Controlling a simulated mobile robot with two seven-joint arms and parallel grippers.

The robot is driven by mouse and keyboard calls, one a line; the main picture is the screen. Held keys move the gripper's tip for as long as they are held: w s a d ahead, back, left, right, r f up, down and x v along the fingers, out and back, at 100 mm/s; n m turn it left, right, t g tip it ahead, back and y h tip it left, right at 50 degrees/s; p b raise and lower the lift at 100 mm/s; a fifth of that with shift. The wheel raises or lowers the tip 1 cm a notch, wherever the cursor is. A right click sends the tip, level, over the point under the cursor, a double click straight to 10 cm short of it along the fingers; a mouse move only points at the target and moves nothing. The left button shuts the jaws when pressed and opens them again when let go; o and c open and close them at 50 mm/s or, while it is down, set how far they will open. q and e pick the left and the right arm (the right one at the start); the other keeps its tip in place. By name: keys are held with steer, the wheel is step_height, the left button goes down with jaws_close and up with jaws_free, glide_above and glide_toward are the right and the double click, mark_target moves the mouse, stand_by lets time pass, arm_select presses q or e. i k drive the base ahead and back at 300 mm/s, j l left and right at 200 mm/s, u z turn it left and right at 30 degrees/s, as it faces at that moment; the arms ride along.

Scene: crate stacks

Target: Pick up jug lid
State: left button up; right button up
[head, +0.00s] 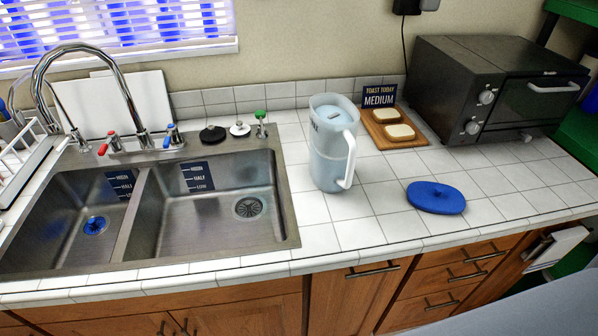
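Neither of my grippers shows in the head view.
A double steel sink (205,215) with a tall faucet (110,75) fills the left. A wooden board (389,143) with two bread slices and a sign (379,95) stands behind the lid. A dark toaster oven (485,85) is at back right. Tiles around the lid are clear.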

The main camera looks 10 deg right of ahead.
mark_target(432, 197)
steer(key=z, duration=1.5)
